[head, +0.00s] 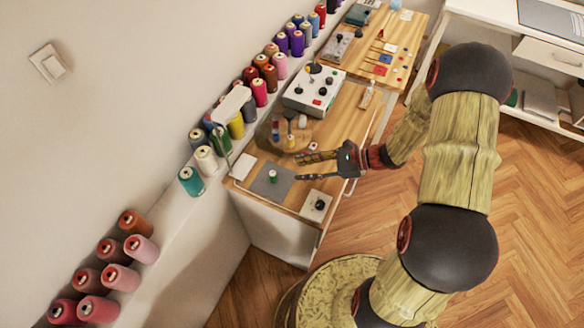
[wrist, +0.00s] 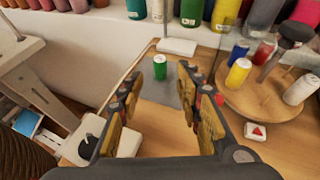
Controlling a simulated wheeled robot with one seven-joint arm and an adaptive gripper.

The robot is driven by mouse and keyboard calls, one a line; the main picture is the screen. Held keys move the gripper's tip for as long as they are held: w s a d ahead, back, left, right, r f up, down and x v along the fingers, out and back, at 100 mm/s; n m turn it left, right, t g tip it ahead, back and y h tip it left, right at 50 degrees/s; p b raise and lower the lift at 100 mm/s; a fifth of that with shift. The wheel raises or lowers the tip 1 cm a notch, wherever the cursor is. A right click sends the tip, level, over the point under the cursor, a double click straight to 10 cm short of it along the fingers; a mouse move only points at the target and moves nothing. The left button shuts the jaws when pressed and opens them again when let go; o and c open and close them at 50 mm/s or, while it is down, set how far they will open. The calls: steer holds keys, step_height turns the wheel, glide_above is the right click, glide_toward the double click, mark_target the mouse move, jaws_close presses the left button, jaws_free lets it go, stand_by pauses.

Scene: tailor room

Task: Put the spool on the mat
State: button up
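A small green spool with a white top (head: 273,176) stands upright on a flat grey mat (head: 259,187) at the near end of the wooden worktop. In the wrist view the green spool (wrist: 160,68) shows beyond the gap between my fingers, with the grey mat (wrist: 178,86) under and around it. My gripper (head: 299,168) is open and empty, to the right of the spool and apart from it. In the wrist view the open fingers (wrist: 158,94) frame part of the mat.
A round wooden tray (wrist: 262,111) with yellow, blue, red and white spools stands right of the mat in the wrist view. A white block with a black knob (head: 317,206) sits near the front edge. A grey-white control box (head: 314,90) stands farther back. Large thread cones line the wall.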

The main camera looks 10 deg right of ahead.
steer(key=shift+s+d+r, duration=0.1)
steer(key=shift+d+r, duration=0.1)
steer(key=s+d+r+n+h, duration=0.1)
steer(key=s+r+n+h, duration=0.3)
steer(key=r+n, duration=0.3)
steer(key=s+d+r+n+t+h, duration=0.1)
steer(key=s+r+n+h, duration=0.3)
steer(key=s+r+n, duration=0.3)
steer(key=s+d+r+n+t+h, duration=0.1)
steer(key=s+r+n+h, duration=0.3)
steer(key=r, duration=1)
steer(key=s+d+n, duration=0.1)
steer(key=s+n, duration=0.1)
steer(key=n, duration=0.1)
steer(key=shift+r+h, duration=0.2)
steer(key=shift+h, duration=0.2)
steer(key=shift+o, duration=0.7)
